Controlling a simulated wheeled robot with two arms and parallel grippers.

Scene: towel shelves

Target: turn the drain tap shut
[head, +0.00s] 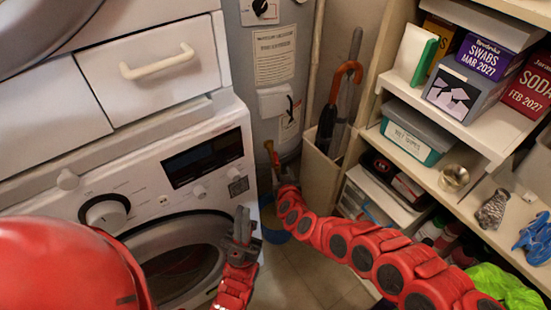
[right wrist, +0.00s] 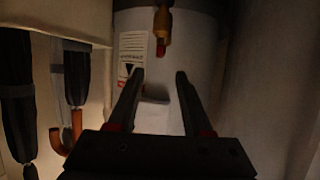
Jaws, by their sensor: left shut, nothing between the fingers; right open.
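The drain tap is a small brass fitting (head: 268,147) low on the grey cylindrical tank, with a reddish part at its end. In the right wrist view, which appears upside down, the brass tap (right wrist: 163,24) with its red piece is at the top centre, beyond my fingertips. My right gripper (right wrist: 158,76) is open, with nothing between its fingers, pointing at the tank and apart from the tap. In the head view my right gripper (head: 279,170) is just below the tap, partly hidden by its arm. My left gripper (head: 242,214) is shut and empty in front of the washer.
A washing machine (head: 215,120) stands at the left. A blue basin (head: 273,222) sits on the floor under the tap, partly hidden. A bin with umbrellas (head: 322,165) stands close to the right of the tank. Loaded shelves (head: 440,115) fill the right side.

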